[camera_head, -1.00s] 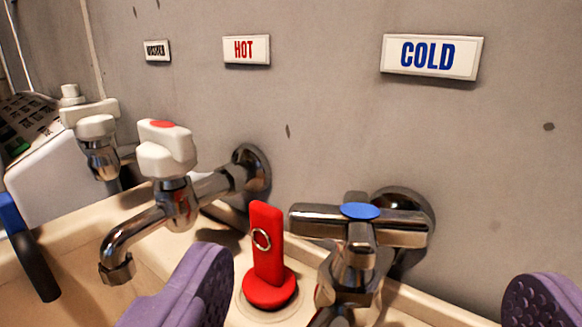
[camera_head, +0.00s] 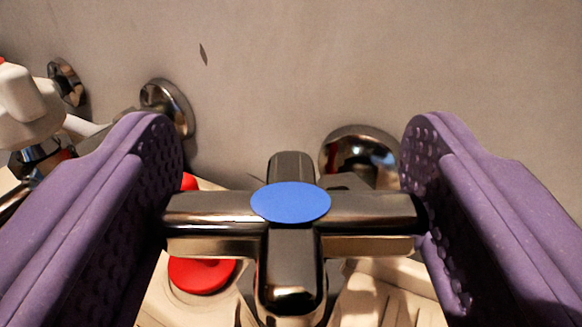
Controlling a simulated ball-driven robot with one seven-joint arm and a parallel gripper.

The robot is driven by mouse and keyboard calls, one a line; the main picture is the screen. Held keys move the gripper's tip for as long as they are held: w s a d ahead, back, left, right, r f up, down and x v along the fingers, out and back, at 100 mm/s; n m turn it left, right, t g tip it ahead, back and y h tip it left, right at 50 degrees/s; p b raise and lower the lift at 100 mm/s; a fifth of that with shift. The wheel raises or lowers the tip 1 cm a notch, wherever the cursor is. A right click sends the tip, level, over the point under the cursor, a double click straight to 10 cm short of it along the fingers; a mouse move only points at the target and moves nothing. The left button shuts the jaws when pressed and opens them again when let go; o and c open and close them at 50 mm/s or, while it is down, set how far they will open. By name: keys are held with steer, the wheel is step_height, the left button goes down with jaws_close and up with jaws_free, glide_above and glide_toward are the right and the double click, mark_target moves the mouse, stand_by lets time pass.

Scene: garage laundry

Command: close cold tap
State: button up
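The cold tap's chrome cross handle (camera_head: 292,268) with its blue cap (camera_head: 290,203) fills the middle of the view. My gripper (camera_head: 292,150) has two purple, dimpled fingers, one on each side of the handle. The ends of the handle's left and right arms meet the inner pads, so the fingers look shut on it. One handle arm points toward me and one toward the wall. The tap's body and spout below the handle are mostly hidden.
A red plug (camera_head: 201,274) lies behind and below the left side of the handle, partly hidden by my left finger. The white-handled hot tap (camera_head: 28,105) is at the far left. Chrome wall flanges (camera_head: 360,152) sit on the grey wall (camera_head: 300,60) behind.

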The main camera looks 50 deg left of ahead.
steer(key=shift+a+r+m+t+h+p, duration=0.15)
steer(key=shift+m+t+h+p, duration=0.2)
steer(key=shift+m+t+h, duration=0.2)
steer(key=shift+s+m+t+h+p, duration=0.1)
steer(key=shift+m+t+h+p, duration=0.5)
steer(key=shift+m+t+h, duration=1.15)
steer(key=shift+t+h, duration=0.1)
steer(key=shift+h, duration=0.3)
steer(key=shift+m+t+h, duration=0.4)
steer(key=shift+m+h, duration=0.1)
steer(key=shift+h, duration=0.2)
steer(key=o, duration=1)
steer(key=shift+c, duration=0.2)
